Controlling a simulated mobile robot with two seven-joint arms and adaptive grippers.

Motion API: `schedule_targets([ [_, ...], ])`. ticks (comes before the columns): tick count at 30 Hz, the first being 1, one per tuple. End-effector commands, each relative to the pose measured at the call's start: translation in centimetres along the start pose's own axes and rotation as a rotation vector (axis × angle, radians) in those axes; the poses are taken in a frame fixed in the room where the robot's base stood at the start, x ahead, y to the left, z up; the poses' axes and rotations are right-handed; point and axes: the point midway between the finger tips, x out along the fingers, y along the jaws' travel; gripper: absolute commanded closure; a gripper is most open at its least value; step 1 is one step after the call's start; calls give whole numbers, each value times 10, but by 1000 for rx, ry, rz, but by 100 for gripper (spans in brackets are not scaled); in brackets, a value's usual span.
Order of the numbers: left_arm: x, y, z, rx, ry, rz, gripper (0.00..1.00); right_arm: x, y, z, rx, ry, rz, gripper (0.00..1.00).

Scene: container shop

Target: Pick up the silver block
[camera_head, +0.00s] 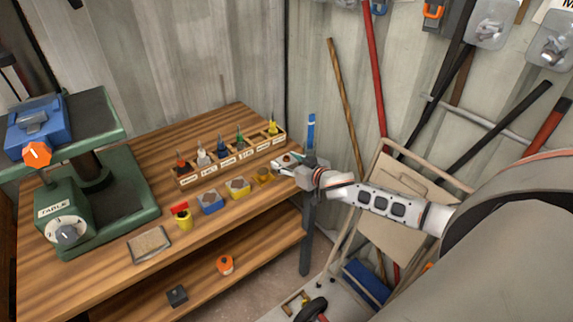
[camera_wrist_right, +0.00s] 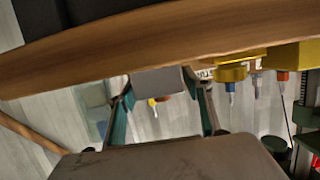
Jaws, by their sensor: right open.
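My right gripper (camera_head: 285,161) is at the right end of the wooden workbench, beside the row of small containers. In the right wrist view its two teal-sided fingers (camera_wrist_right: 162,93) are apart. A plain grey block (camera_wrist_right: 157,80), which looks like the silver block, shows between the fingertips against the wooden edge. Whether either finger touches it cannot be told. In the head view the gripper covers that spot, and I cannot pick the block out clearly. My left gripper is not in view.
A wooden rack (camera_head: 232,155) of coloured bottles stands behind yellow, blue and grey bins (camera_head: 238,187). A green machine (camera_head: 90,200) fills the bench's left side. A dark block (camera_head: 177,295) and an orange item (camera_head: 225,264) lie on the lower shelf. Poles lean right.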

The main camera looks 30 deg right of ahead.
Motion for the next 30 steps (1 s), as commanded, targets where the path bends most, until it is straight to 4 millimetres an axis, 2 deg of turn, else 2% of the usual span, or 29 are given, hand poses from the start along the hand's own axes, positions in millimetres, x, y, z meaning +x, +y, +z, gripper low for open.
schedule_targets([
  [1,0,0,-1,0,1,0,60,0,0,0,0,0,0,58],
  [5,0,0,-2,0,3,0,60,0,0,0,0,0,0,90],
  [14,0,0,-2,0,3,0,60,0,0,-2,0,3,0,90],
  [20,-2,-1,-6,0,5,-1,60,-4,0,-15,0,5,-1,90],
  [26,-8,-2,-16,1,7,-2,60,-13,0,-46,-1,7,-1,90],
  [30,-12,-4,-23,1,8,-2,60,-22,1,-76,-1,7,-1,90],
])
